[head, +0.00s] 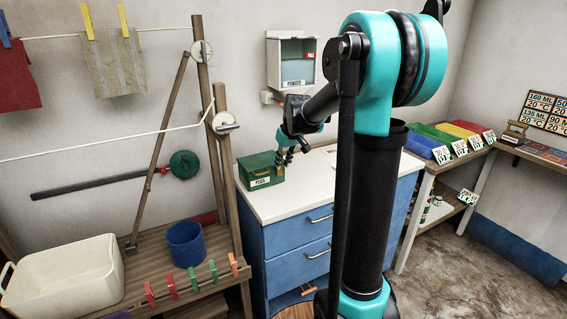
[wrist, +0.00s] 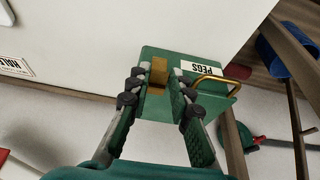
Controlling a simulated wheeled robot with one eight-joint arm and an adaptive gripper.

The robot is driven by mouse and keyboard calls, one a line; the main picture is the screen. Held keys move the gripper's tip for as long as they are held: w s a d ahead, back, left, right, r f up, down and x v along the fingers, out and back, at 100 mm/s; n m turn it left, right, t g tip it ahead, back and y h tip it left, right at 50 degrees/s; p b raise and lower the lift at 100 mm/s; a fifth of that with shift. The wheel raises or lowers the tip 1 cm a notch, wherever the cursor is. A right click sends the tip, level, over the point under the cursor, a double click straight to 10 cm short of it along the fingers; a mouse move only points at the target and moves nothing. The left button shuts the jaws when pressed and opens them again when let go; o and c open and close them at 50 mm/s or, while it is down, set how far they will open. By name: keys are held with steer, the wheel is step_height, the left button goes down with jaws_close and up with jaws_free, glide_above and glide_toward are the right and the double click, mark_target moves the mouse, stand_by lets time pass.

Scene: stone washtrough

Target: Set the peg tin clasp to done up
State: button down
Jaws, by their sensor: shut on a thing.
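The peg tin (head: 260,172) is a green box with a white PEGS label, standing on the white top of the blue cabinet; its lid looks down. In the wrist view the tin (wrist: 152,54) shows its label, a bent brass bar (wrist: 222,90) at one side and a small brass clasp (wrist: 158,72). My gripper (wrist: 157,88) has its dark fingertips on either side of the clasp and is shut on it. In the head view my gripper (head: 284,160) is at the tin's right side. Whether the clasp is fully done up cannot be told.
The blue cabinet (head: 290,245) has a clear white top right of the tin. A wall box (head: 294,62) hangs above. Wooden posts, a blue pot (head: 186,244) and a cream basin (head: 65,275) are left. Shelves with coloured trays (head: 450,135) stand right.

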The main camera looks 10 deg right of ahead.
steer(key=shift+w+a+r+g+h, duration=0.2)
steer(key=shift+w+g+h, duration=0.1)
steer(key=shift+w+g, duration=0.4)
steer(key=shift+s, duration=0.15)
steer(key=c, duration=1.4)
jaws_free()
steer(key=shift+o, duration=0.2)
steer(key=v, duration=1.2)
